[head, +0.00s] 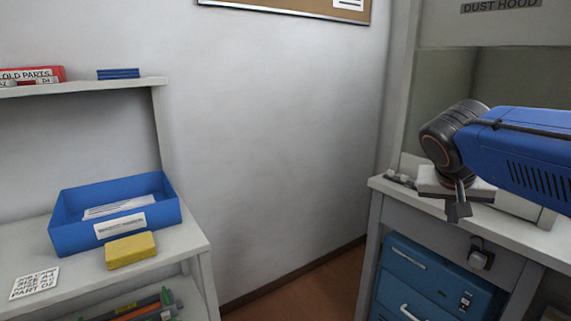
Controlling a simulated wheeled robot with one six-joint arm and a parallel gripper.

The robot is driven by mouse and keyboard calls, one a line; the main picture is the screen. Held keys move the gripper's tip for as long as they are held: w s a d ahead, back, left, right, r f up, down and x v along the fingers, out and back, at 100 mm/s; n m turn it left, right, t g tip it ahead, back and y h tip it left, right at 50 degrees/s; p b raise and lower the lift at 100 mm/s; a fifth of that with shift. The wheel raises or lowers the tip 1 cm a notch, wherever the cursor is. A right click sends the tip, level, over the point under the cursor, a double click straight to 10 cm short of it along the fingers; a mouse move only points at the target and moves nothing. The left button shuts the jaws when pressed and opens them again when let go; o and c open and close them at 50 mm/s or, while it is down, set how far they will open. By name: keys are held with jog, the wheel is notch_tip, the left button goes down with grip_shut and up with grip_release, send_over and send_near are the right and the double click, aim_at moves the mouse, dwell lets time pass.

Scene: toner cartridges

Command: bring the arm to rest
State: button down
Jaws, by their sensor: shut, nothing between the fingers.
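My blue arm (525,150) reaches in from the right edge of the head view, with its dark wrist (448,138) bent downward. My gripper (458,208) hangs below the wrist with its fingers together and nothing between them. It is in front of the edge of the right-hand bench. A white block-like thing (432,180) shows behind the wrist, partly hidden by it. No toner cartridge can be made out.
The bench (385,186) stands under the dust hood (500,8), with a blue cabinet (420,280) below. At left, a shelf unit (190,240) holds a blue tray (70,238), a yellow block (130,250) and a printed card (35,283). The floor (315,290) between them is clear.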

jog(key=s+a+f+n+y, duration=0.2)
jog(key=s+a+f+n, duration=0.1)
jog(key=s+f, duration=0.4)
jog(key=s+a+f+n+y, duration=0.3)
jog(key=s+a+f, duration=0.2)
jog(key=s+f, duration=0.3)
jog(key=shift+a+f, duration=0.2)
jog(key=shift+f, duration=0.6)
jog(key=shift+s, duration=0.1)
